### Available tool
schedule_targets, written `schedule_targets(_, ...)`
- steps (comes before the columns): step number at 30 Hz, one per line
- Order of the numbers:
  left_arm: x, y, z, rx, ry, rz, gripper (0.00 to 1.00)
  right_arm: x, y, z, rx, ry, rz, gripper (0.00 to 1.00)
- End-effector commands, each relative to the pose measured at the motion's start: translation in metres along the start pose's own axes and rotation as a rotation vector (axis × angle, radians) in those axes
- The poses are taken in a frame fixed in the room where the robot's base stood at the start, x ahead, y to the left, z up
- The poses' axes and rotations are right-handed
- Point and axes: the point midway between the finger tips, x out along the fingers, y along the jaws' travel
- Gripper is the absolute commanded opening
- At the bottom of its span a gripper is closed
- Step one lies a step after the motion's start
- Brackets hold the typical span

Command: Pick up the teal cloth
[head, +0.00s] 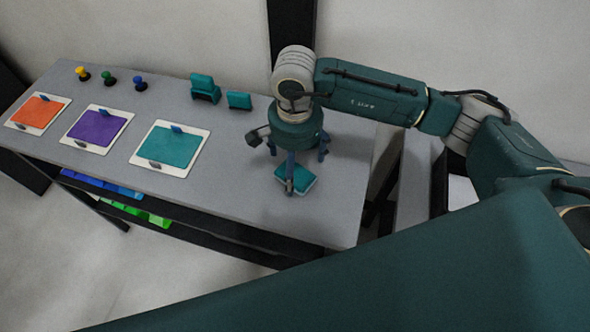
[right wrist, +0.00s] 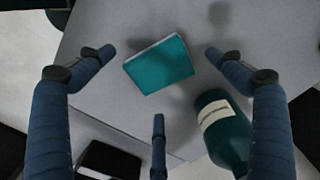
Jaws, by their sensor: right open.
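The teal cloth (head: 300,181) is a small folded pad with a pale edge, lying on the grey table beneath my right gripper (head: 297,163). In the right wrist view the cloth (right wrist: 160,66) lies tilted between the two upper fingertips of my right gripper (right wrist: 159,58). The third finger is below it in the picture. The fingers are spread open, and I see gaps between them and the cloth in the wrist view. In the head view the front finger hides part of the cloth. My left gripper is not in view.
The grey table (head: 233,172) holds a teal block (head: 205,88) and a smaller one (head: 239,100) at the back. Trays with orange (head: 39,110), purple (head: 98,127) and teal (head: 168,145) sheets lie left. Yellow, green and blue knobbed tools (head: 108,79) stand behind. Blue and green bins (head: 150,217) are underneath.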

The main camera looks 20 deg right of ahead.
Motion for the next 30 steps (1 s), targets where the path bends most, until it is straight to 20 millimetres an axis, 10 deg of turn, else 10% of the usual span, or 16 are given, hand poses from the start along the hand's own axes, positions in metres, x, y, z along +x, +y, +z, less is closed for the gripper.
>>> schedule_targets(13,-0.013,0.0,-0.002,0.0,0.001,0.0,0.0,0.026,0.0,0.0,0.0,0.0,-0.001,0.92)
schedule_targets(21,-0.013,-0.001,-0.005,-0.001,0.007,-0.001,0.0,0.025,0.0,0.0,0.0,0.0,-0.001,0.4)
schedule_targets(30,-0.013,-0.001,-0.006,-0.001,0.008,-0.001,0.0,0.025,0.0,0.0,0.0,0.0,-0.001,0.39)
